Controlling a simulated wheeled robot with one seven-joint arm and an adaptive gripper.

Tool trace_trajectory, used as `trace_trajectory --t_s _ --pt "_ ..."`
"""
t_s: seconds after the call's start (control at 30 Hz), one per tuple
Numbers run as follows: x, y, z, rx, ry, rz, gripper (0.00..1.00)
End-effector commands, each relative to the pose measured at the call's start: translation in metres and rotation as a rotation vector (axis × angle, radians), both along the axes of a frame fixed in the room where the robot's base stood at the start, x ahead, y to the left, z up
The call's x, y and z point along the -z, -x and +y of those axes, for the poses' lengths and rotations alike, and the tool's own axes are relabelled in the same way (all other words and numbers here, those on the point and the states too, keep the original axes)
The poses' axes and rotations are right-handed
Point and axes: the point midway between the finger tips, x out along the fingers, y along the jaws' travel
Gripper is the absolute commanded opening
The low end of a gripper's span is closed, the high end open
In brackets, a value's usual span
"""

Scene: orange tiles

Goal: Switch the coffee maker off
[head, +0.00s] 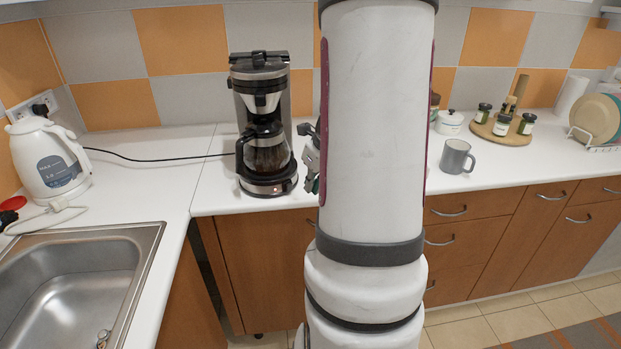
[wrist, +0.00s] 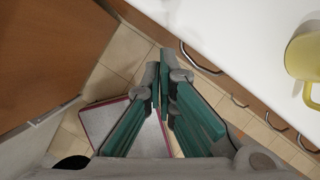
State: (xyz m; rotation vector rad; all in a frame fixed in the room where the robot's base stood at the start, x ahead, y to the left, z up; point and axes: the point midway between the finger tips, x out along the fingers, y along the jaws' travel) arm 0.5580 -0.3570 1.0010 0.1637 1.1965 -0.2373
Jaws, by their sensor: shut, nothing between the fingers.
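The coffee maker (head: 262,80) stands upright on the white counter, left of my arm in the head view. It is black and silver, with a glass carafe (head: 268,154) of dark contents on its base. A small red-orange light (head: 284,187) glows at the front of the base. My gripper (head: 312,165) shows only in part just right of the coffee maker, the rest hidden behind my arm. In the wrist view my gripper (wrist: 165,65) has its green-sided fingers together, empty, over the floor and counter edge. The coffee maker is not in the wrist view.
A grey mug (head: 456,156) stands right of my arm; a yellowish mug (wrist: 303,57) shows in the wrist view. A white kettle (head: 47,158) and a sink (head: 80,285) are at the left. A black cord (head: 150,159) crosses the counter. Spice jars (head: 502,124) stand farther right.

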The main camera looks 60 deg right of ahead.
Motion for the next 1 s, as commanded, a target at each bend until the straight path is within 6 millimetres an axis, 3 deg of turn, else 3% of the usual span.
trace_trajectory --t_s 0.1,0.3,0.6,1.0 --pt "0.025 -0.008 -0.002 0.002 -0.005 0.002 0.0" --pt "0.056 -0.023 -0.006 -0.002 -0.001 0.0 0.0" --pt "0.048 -0.055 -0.015 -0.002 0.001 0.0 0.0" --pt "0.048 -0.058 -0.016 -0.001 0.0 0.0 0.0"
